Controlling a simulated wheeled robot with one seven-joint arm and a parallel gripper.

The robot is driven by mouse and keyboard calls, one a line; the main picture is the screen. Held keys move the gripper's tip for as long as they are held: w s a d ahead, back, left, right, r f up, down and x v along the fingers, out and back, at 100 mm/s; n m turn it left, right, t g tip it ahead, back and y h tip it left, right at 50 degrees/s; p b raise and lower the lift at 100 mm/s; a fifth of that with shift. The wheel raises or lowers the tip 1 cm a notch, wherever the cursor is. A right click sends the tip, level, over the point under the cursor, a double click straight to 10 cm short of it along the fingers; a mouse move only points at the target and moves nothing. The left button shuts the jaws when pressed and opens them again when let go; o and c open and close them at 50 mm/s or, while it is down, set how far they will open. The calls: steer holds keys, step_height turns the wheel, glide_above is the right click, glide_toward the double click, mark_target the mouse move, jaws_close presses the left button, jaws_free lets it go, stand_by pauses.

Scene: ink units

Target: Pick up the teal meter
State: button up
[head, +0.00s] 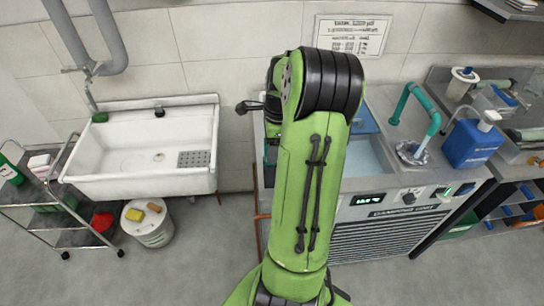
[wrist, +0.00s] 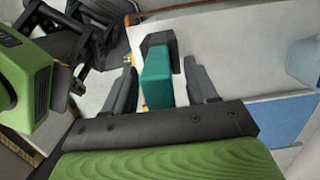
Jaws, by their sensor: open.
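The teal meter (wrist: 157,78) is in the middle of the wrist view, a boxy teal body with a dark cap-like part at its far end. My gripper (wrist: 161,70) is open, with one dark finger on each side of the meter. Gaps show between the meter and both fingers, wider on the right. I cannot tell how deep the meter sits between the fingers. In the head view my green arm stands in front, and both the gripper and the meter are hidden.
In the head view, a chiller bath (head: 385,215) with a teal pipe (head: 434,122) stands behind and right of my arm. A blue jug (head: 470,145) is at its right. A white sink (head: 145,180), a trolley (head: 75,236) and a bucket (head: 148,232) are at the left.

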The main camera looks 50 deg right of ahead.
jaws_close()
stand_by(0.3)
